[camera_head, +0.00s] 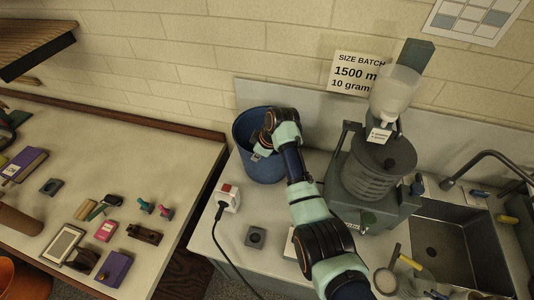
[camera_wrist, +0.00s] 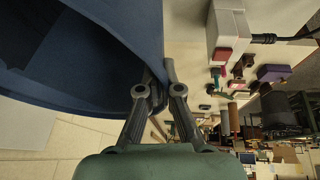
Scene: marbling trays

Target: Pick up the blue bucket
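The blue bucket (camera_head: 244,135) stands upright on the grey counter, left of the mixer, in the head view. In the wrist view its dark blue wall (camera_wrist: 120,35) fills the upper left. My gripper (camera_wrist: 160,76) is at the bucket's rim, with one finger on the inner side and the other on the outer side. The fingers are close together, and the rim wall sits between them. In the head view my arm reaches over the bucket from the right and covers part of its rim; the fingertips are mostly hidden there.
A white socket box (camera_head: 228,197) with a red switch and black cable is close in front of the bucket. A mixer (camera_head: 372,172) stands right of my arm, and a sink (camera_head: 455,250) is farther right. A cluttered table (camera_head: 85,150) lies left across a gap. The wall is behind.

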